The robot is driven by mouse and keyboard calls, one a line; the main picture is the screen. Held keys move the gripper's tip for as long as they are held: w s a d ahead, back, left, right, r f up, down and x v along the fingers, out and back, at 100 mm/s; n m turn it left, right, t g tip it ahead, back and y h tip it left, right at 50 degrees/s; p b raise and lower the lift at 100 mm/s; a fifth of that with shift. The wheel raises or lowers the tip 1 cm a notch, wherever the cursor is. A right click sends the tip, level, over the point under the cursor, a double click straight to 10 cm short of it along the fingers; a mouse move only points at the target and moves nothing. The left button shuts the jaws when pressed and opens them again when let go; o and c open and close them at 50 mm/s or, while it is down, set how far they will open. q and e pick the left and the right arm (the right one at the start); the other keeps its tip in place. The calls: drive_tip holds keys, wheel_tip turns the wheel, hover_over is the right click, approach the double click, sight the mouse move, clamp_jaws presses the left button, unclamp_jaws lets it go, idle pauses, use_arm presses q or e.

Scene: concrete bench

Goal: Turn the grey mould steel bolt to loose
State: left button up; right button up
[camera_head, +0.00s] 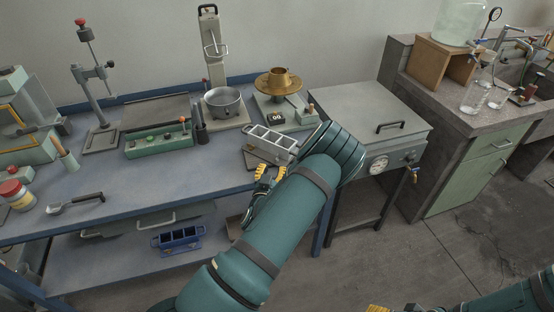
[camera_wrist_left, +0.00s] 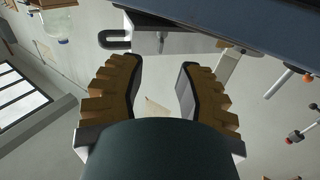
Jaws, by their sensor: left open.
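The grey mould (camera_head: 271,139), a three-gang block with open compartments, sits near the front right edge of the bench. Its steel bolt is too small to make out in the head view. My left gripper (camera_head: 269,173) is just in front of the mould, at the bench edge, with yellow fingers apart. In the left wrist view, the fingers (camera_wrist_left: 160,78) are open with nothing between them. A grey body with a dark U-shaped loop (camera_wrist_left: 115,40) shows above them there; I cannot tell if it belongs to the mould. My right gripper (camera_head: 379,308) barely shows at the bottom edge.
Behind the mould stand a device with a brass bowl (camera_head: 278,82) and a metal pot (camera_head: 223,101). A lidded grey tank (camera_head: 366,108) stands to the right. A blue mould (camera_head: 178,237) is on the lower shelf. A spoon-like tool (camera_head: 75,202) lies at left.

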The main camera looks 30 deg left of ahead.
sight(277, 158)
use_arm(q)
drive_tip(key=x, duration=0.6)
drive_tip(key=shift+d, duration=0.1)
clamp_jaws()
